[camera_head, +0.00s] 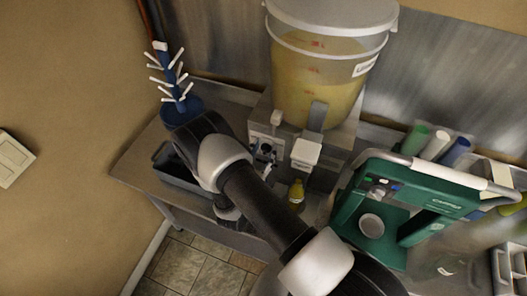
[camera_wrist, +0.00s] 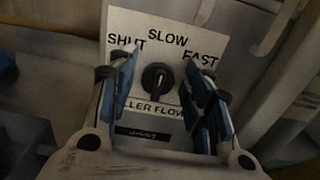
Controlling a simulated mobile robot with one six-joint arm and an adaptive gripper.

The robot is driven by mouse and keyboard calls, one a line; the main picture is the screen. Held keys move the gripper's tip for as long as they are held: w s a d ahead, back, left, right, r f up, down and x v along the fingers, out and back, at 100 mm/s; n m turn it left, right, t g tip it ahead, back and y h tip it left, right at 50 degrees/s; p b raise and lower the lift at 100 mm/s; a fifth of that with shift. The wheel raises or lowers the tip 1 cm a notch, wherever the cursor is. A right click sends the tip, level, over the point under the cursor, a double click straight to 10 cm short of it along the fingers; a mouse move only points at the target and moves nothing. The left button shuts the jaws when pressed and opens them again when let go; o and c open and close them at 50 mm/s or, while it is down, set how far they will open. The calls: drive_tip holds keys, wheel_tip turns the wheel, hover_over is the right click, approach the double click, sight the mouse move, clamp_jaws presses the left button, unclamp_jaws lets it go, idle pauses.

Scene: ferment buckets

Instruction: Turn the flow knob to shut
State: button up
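The flow knob (camera_wrist: 157,80) is a black round dial with a raised grip on a white label plate (camera_wrist: 168,30). The plate reads SHUT at left, SLOW at top and FAST at right, with partly covered "…LER FLOW" lettering below. The knob's pale mark seems to point upward near SLOW, but it is too small to be sure. My gripper (camera_wrist: 158,72) is open, its blue-padded fingers on either side of the knob with visible gaps. Whether the fingertips touch the plate cannot be told. In the head view my arm hides most of the gripper.
A large bucket of yellow liquid (camera_head: 313,85) stands above the panel area. A small yellow bottle (camera_head: 296,192) stands near the arm. A green machine (camera_head: 410,195) is at right, and a blue bottle-drying rack (camera_head: 178,85) at left. A dark tray (camera_head: 180,168) lies on the bench.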

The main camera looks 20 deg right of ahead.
drive_tip(key=c, duration=0.9)
drive_tip(key=shift+n+b, duration=0.3)
drive_tip(key=shift+n, duration=0.1)
drive_tip(key=shift+w+a+f+n+b, duration=0.15)
drive_tip(key=shift+n+b, duration=0.7)
drive_tip(key=shift+n, duration=1.15)
drive_tip(key=shift+w+a+r+n+b, duration=0.1)
drive_tip(key=shift+n+b, duration=0.7)
drive_tip(key=shift+n, duration=1.2)
drive_tip(key=o, duration=1)
drive_tip(key=shift+c, duration=0.2)
